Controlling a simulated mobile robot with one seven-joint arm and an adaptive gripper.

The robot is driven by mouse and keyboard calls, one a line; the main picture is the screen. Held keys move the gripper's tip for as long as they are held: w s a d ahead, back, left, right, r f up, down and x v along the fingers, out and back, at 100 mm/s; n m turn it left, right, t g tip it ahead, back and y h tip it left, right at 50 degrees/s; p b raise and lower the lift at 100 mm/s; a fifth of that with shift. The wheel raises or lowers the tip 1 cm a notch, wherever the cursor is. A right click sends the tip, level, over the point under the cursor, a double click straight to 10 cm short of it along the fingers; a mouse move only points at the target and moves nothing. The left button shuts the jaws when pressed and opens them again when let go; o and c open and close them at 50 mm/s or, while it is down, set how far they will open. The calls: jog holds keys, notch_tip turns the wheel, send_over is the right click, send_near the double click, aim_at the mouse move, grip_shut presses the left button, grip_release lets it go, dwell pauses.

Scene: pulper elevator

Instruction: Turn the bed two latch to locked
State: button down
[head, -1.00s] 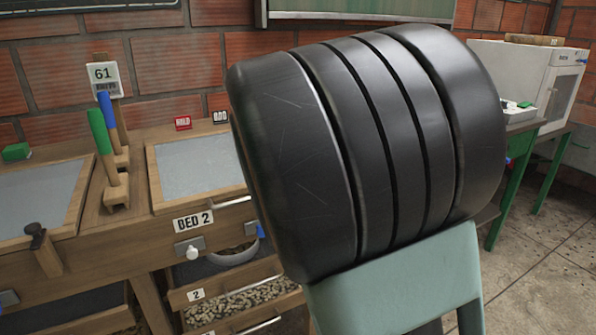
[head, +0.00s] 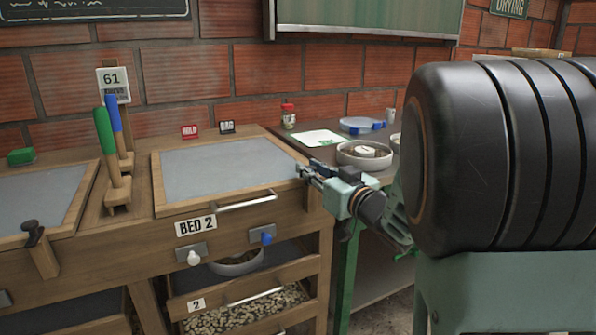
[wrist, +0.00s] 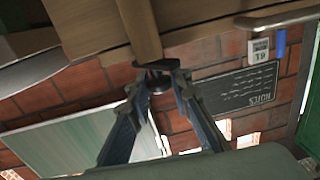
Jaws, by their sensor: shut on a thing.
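Bed 2 (head: 225,165) is a grey-topped wooden bench with a BED 2 label (head: 196,226) on its front. My gripper (head: 308,174) is at the bed's front right corner. In the wrist view my gripper (wrist: 158,88) has its two fingers shut on the dark knob of the latch, and the latch's wooden bar (wrist: 143,28) runs away from the knob. In the head view my gripper hides most of that latch, so I cannot tell how far it is turned. A similar dark-knobbed latch (head: 42,248) is on the bed at left.
Below the label are a white knob (head: 193,258), a blue knob (head: 266,237) and an open drawer of beans (head: 240,318). A bowl (head: 366,156) and a blue-trimmed dish (head: 361,125) stand on the table behind my gripper. Two upright handles stand left of bed 2.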

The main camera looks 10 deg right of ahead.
jog(key=n+y, duration=0.1)
jog(key=n+g+y+p, duration=0.1)
jog(key=n+g+y, duration=0.1)
jog(key=y, duration=0.1)
jog(key=shift+d, duration=0.25)
jog(key=n+g+y+p, duration=0.2)
jog(key=g+y, duration=0.1)
jog(key=shift+a+r, duration=0.1)
jog(key=shift+r, duration=0.05)
jog(key=n+g+y+p, duration=0.2)
jog(key=n+g+p, duration=0.1)
jog(key=shift+a+g+y, duration=0.1)
jog(key=shift+g+y, duration=0.2)
jog(key=shift+n, duration=0.3)
jog(key=shift+a, duration=0.1)
jog(key=c, duration=1.8)
grip_release()
jog(key=shift+o, duration=0.2)
jog(key=v, duration=1.2)
